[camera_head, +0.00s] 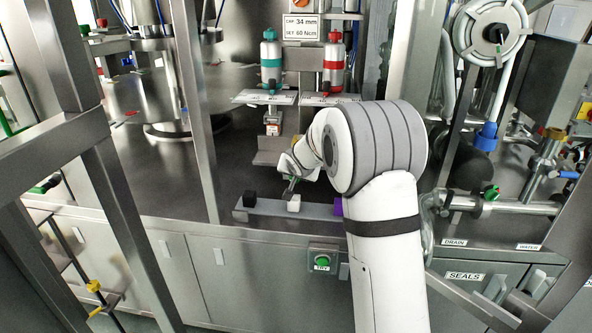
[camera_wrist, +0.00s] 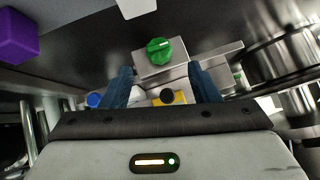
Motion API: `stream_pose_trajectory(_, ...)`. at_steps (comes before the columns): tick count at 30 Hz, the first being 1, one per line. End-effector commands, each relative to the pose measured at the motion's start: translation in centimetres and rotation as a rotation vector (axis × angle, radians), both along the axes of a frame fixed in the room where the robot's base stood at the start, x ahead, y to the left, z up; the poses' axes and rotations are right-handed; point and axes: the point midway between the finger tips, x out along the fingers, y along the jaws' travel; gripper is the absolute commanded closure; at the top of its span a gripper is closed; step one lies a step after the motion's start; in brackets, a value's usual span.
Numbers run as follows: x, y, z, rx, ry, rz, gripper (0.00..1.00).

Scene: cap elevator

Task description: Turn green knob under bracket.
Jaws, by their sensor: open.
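The green knob (camera_wrist: 159,50) shows in the wrist view, round with a pale mark across it, on the face of a grey metal block (camera_wrist: 158,68). I cannot make out this knob in the head view. A metal bracket (camera_head: 272,157) stands behind my gripper there. My gripper (camera_wrist: 162,85) is open, with its two blue fingers apart. The knob appears between and beyond the fingertips, and the fingers do not appear to touch it. In the head view my gripper (camera_head: 289,186) is just above the front rail, near the white block.
A rail (camera_head: 270,215) carries a black block (camera_head: 249,198), a white block (camera_head: 294,203) and a purple block (camera_head: 338,207). Bottles with green (camera_head: 271,62) and red (camera_head: 334,62) bands stand above. A yellow part (camera_wrist: 180,97) with a black knob shows between my fingers.

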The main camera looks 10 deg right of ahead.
Motion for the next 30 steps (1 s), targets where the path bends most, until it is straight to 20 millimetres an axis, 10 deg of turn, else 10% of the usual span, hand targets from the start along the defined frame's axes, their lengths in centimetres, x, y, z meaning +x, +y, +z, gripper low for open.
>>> stream_pose_trajectory(15,4.8,-0.4,-4.7,0.0,0.003,-0.002,0.45)
stream_pose_trajectory(30,5.2,-0.5,-5.1,0.0,0.002,-0.003,0.55)
